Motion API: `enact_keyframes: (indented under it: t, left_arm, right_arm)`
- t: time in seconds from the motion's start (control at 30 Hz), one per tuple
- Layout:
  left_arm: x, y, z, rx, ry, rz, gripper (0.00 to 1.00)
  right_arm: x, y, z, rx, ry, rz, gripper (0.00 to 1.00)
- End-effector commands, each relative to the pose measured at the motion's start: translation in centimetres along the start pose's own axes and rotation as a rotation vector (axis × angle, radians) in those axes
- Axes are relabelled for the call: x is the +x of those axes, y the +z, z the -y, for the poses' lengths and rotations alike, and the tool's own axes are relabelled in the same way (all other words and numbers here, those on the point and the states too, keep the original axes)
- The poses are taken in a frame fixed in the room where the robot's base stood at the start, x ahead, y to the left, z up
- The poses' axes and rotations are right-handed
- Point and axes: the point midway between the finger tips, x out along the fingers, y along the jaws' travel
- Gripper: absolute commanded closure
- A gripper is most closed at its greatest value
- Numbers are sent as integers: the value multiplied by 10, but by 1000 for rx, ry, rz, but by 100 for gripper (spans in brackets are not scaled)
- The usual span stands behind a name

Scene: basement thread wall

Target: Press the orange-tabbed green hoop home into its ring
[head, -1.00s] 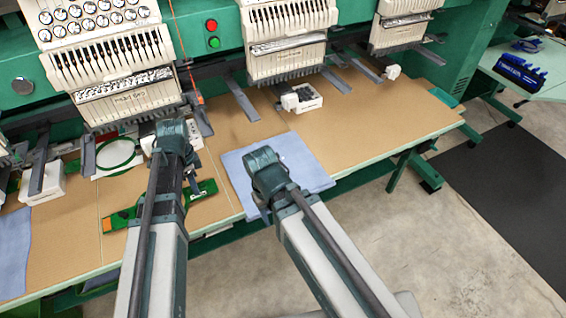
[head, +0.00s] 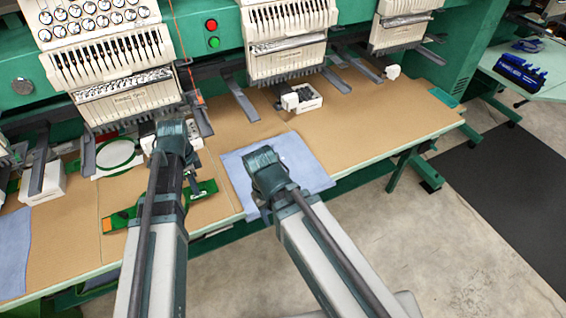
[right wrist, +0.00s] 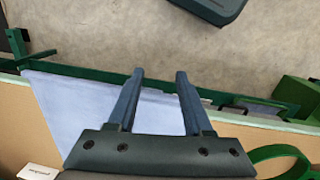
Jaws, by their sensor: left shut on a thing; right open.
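A green hoop (right wrist: 288,154) shows as a curved rim at the lower right of the right wrist view. In the head view my left arm hides most of what lies under it. My left gripper (head: 174,130) is shut, pointing down at the table below the left machine head; its fingertips and grip are hidden. A green bar (head: 123,219) with an orange end (head: 107,225) lies on the table, partly behind my left arm. My right gripper (head: 263,166) is above the blue cloth (head: 308,165); in the right wrist view its fingers (right wrist: 158,92) are apart and empty.
A green-rimmed white round hoop (head: 118,156) lies left of my left gripper. A white box (head: 300,98) with dark tops stands at the back. Machine heads (head: 290,38) and grey arms overhang the table. The tan tabletop (head: 375,130) is clear at right.

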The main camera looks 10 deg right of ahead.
Motion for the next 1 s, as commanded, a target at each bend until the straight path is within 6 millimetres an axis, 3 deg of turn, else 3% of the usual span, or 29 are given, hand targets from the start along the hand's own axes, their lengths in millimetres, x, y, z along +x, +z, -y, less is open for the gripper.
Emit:
enact_keyframes:
  t: [0.63, 1.0]
  left_arm:
    - [-40, 0, 0, 0, 0, 0, 100]
    - [-40, 0, 0, 0, 0, 0, 100]
  right_arm:
    - [-40, 2, -4, 0, 0, 0, 49]
    - [-40, 2, -4, 0, 0, 0, 49]
